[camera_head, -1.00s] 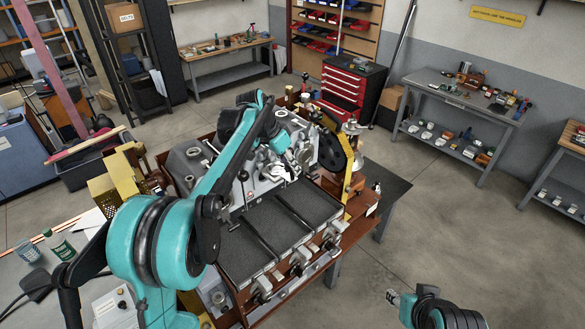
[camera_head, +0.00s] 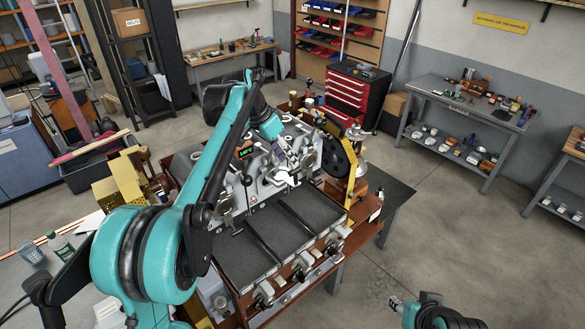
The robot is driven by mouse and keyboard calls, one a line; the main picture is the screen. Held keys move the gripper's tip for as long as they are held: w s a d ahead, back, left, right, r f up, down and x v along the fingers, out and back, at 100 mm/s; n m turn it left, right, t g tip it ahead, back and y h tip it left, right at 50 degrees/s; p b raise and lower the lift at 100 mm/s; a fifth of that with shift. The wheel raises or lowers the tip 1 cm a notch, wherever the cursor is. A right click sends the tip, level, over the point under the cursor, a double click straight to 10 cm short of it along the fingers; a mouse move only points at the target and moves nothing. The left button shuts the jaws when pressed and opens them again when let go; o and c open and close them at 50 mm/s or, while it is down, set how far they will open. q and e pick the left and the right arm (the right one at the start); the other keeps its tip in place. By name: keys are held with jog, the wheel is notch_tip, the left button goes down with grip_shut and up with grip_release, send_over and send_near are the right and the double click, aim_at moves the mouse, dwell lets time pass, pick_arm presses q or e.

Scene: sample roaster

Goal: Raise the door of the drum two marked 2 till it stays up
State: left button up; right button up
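The sample roaster (camera_head: 262,200), a grey metal machine with several drums side by side, stands on a reddish-brown bench in the middle of the head view. My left arm reaches over it from the left. My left gripper (camera_head: 287,168) is at the silvery drum fronts, near the middle to right of the row. Its fingers blend with the bright metal, so I cannot tell whether they are open or touching a door. The number 2 is not readable, and the door of drum two cannot be made out. My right gripper (camera_head: 397,303) is low at the right, away from the roaster, its fingers small.
Dark cooling trays (camera_head: 285,225) lie in front of the drums, with several levers at their front edge. A black wheel (camera_head: 338,158) and yellow guard (camera_head: 351,188) stand at the roaster's right. A red tool cabinet (camera_head: 345,95) is behind. Floor at right is clear.

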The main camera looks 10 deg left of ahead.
pick_arm(q)
jog(key=shift+v, duration=2.35)
jog(key=s+d+r+p, duration=0.3)
jog(key=d+r+p, duration=0.1)
jog(key=r, duration=0.2)
jog(key=shift+f, duration=0.15)
jog(key=s+a+f+n+t+y+b, duration=0.1)
jog(key=s+f+b, duration=0.8)
jog(key=f, duration=0.9)
jog(key=s+a+f+n+t+y+b, duration=0.1)
jog(key=s+f+n+t+b, duration=0.1)
jog(key=s+f+b, duration=0.6)
jog(key=s+a+f+n+t+y+b, duration=0.1)
jog(key=s+f+n+b, duration=0.3)
jog(key=s+f+b, duration=0.5)
notch_tip(320, 180, down, 19)
jog(key=y+b, duration=0.1)
jog(key=b, duration=0.9)
jog(key=shift+s+a+t, duration=0.3)
jog(key=shift+t, duration=0.1)
